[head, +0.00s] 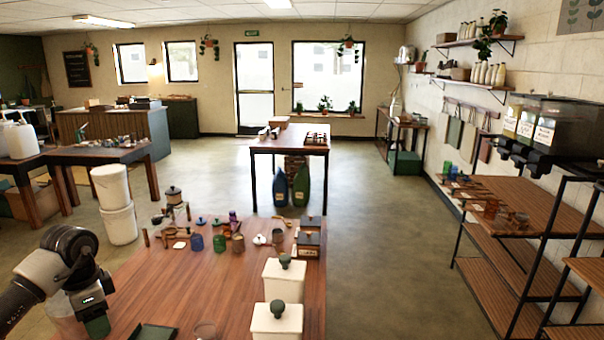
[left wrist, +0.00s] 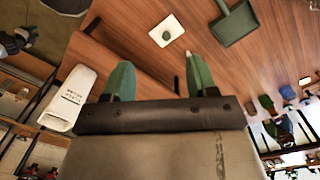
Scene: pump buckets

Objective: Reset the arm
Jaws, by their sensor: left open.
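My left arm comes in from the left in the head view, and its gripper (head: 97,322) points down by the left edge of the wooden table (head: 180,285). In the left wrist view the two green fingers of the left gripper (left wrist: 159,75) stand well apart with nothing between them. The wooden tabletop (left wrist: 150,50) lies beyond the fingers. My right gripper does not show in either view.
Two white canisters with dark green knobs (head: 284,278) (head: 277,322) stand on the table's right side. A green dustpan-like tray (head: 154,332) lies at the near edge. Jars and small items crowd the far end. White buckets (head: 115,205) are stacked beyond the table's left side.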

